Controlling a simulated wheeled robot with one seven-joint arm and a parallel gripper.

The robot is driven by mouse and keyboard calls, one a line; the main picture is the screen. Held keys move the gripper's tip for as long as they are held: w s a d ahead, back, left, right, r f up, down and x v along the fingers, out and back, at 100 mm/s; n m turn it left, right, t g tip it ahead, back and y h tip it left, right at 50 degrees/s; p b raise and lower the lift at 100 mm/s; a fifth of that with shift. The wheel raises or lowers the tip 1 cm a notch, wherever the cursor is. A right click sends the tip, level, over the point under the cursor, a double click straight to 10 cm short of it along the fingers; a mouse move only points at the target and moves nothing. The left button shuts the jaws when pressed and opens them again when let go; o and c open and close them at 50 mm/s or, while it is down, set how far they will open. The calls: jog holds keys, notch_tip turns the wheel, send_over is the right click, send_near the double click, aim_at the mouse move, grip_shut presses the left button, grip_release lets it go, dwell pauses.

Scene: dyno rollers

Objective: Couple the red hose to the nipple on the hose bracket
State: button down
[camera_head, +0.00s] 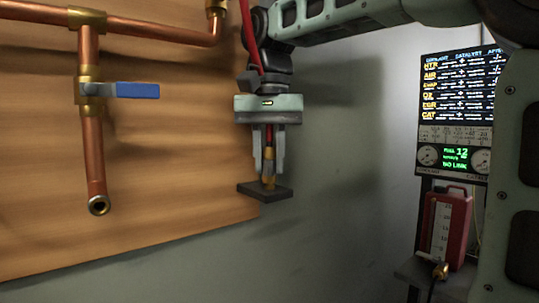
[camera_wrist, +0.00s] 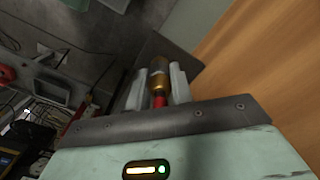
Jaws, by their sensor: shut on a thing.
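The red hose (camera_head: 248,45) hangs from above and runs down into my gripper (camera_head: 268,168). My gripper points downward, shut on the hose's brass end (camera_head: 268,180). In the wrist view, the brass end (camera_wrist: 159,88) sits between the two grey fingers of my gripper (camera_wrist: 157,78), with a short red length of hose (camera_wrist: 160,102) behind it. The hose bracket (camera_head: 250,190) is a dark flat plate just under the fingertips, beside the wooden panel's edge; it also shows in the wrist view (camera_wrist: 183,62). The brass end is at or just above the plate. The nipple is not clearly distinguishable, and I cannot tell whether the two are joined.
Copper piping with a blue-handled valve (camera_head: 135,90) and an open lower end (camera_head: 99,205) is on the wooden panel (camera_head: 170,200) at left. At right are a lit display (camera_head: 460,90) and a red container (camera_head: 448,225) on a shelf. The grey wall between is clear.

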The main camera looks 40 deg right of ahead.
jog(key=shift+f, duration=0.25)
jog(key=c, duration=1.1)
grip_release()
jog(key=shift+c, duration=0.2)
notch_tip(320, 180, up, 8)
jog(key=shift+f+p, duration=0.2)
jog(key=shift+p, duration=0.95)
jog(key=shift+s, duration=0.1)
